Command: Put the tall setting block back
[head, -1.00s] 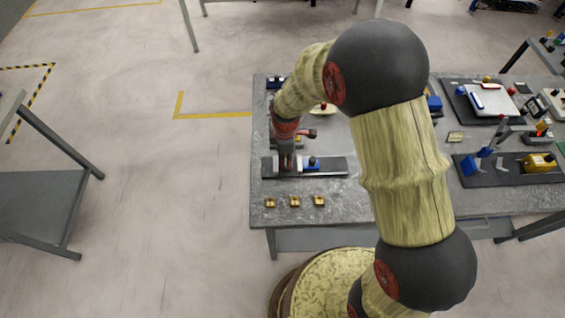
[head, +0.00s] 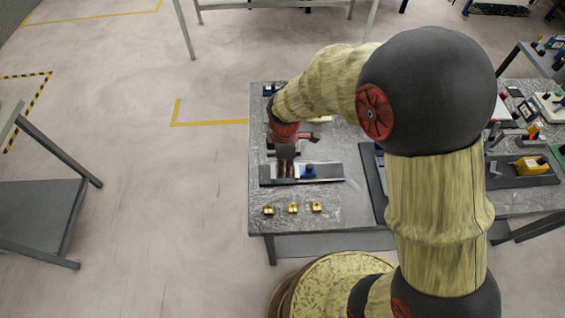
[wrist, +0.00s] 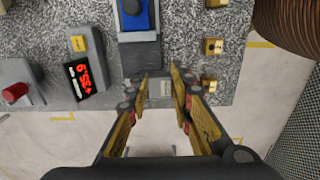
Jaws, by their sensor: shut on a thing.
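My gripper (head: 284,176) points down over the left part of a dark tray (head: 331,172) on the grey table. In the wrist view its fingers (wrist: 161,90) are closed on the two sides of a small light grey block (wrist: 160,88), which looks like the tall setting block. The fingers hide most of its sides, and I cannot tell whether it touches what lies below. A blue part (head: 308,171) stands on the tray just right of the gripper; it also shows at the top of the wrist view (wrist: 135,14).
Several small brass pieces (head: 293,208) stand in a row along the front of the table (head: 350,218). In the wrist view a display with red digits (wrist: 85,78) and a red knob (wrist: 14,93) lie to the left. More equipment stands right, partly behind my arm.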

